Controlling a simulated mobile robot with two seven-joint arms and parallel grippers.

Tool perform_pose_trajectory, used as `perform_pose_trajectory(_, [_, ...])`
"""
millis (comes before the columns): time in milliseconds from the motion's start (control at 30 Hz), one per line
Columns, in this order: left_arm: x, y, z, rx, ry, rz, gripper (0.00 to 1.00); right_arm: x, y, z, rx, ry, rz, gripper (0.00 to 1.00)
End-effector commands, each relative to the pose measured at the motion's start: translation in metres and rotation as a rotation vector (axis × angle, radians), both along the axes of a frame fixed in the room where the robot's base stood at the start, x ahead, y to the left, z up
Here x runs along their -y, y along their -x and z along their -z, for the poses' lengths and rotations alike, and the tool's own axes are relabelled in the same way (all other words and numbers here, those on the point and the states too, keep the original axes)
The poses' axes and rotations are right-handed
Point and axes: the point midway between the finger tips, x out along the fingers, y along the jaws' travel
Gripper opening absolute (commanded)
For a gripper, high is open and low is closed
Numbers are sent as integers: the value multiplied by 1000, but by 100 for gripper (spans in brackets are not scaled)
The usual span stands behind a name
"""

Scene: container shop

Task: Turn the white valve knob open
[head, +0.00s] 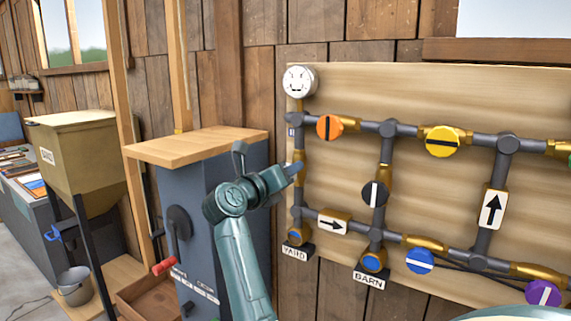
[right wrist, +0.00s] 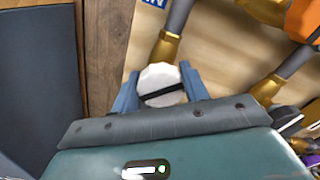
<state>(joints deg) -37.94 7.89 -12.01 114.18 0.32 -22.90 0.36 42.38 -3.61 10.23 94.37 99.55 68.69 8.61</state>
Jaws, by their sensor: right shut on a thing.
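The white valve knob (right wrist: 162,86) is round with a black bar across its face. In the right wrist view it sits between the two blue fingers of my right gripper (right wrist: 161,92), which is shut on it. The bar lies nearly level there, roughly across the line of the brass fitting (right wrist: 166,48) and its pipe. In the head view my right gripper (head: 294,169) reaches the left vertical pipe of the board, and the knob is hidden behind it. My left gripper is not in view.
The wooden board (head: 340,85) carries grey pipes with orange (head: 329,127), yellow (head: 442,141), black (head: 375,194), blue (head: 420,260) and purple (head: 543,293) knobs. A white gauge (head: 300,81) tops the left pipe. A blue-grey cabinet (head: 185,190) with a wooden top stands left of the board.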

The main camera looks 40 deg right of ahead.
Motion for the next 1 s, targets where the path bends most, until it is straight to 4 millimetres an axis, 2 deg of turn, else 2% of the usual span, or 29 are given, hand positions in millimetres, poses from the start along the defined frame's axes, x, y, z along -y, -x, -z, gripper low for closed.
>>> perform_pose_trajectory(200, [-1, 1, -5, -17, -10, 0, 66, -1, -1, -1, -199, 54, -3, 22])
perform_pose_trajectory(600, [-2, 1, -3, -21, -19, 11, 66, -1, -2, 2, -542, 156, -3, 22])
perform_pose_trajectory(1000, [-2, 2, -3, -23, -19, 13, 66, -1, -2, 3, -755, 219, -2, 22])
